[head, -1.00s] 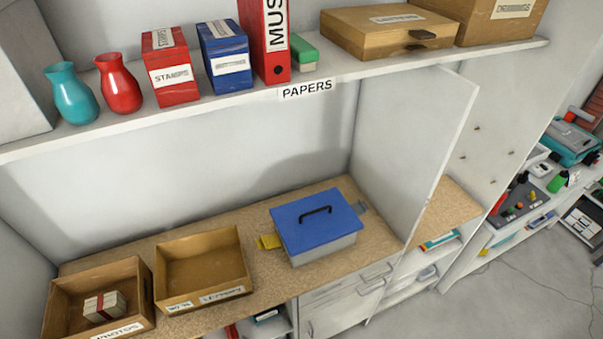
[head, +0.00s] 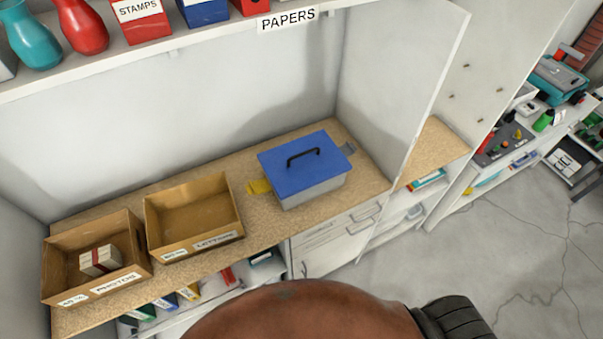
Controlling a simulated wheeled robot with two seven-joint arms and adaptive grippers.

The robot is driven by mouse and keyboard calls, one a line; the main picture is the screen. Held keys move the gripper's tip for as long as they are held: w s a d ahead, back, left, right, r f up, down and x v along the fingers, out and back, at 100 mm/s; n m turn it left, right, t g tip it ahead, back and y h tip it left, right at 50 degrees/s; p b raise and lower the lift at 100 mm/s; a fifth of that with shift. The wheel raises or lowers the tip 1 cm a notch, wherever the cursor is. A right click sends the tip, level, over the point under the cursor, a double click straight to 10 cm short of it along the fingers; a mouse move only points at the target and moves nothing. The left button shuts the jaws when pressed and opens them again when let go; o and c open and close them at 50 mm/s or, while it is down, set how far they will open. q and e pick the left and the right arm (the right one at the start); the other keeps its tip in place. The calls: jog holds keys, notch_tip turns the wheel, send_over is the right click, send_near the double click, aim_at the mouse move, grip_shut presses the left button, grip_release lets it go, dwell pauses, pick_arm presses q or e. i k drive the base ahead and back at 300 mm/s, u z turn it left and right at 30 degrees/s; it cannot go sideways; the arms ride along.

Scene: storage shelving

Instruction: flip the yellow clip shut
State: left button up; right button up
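A grey box with a blue lid (head: 280,168) and a black handle (head: 303,157) stands on the cork-coloured worktop (head: 270,226). The lid lies on the box. The yellow clip (head: 259,187) sticks out from the box's left side, folded outward and away from the lid. A grey clip (head: 348,148) sticks out on the right side in a similar way. Neither of my grippers is in view. A large brown rounded shape with a black ribbed part fills the bottom middle and hides the floor there.
Left of the box stand an open letters box (head: 195,205), empty, and an open photos box (head: 60,277) holding a banded bundle (head: 99,260). A white upright panel (head: 400,85) stands right of the box. A shelf (head: 180,50) with vases and boxes runs above.

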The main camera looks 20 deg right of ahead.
aim_at(262, 186)
jog(key=u, duration=0.8)
jog(key=k, duration=0.75)
jog(key=z, duration=1.05)
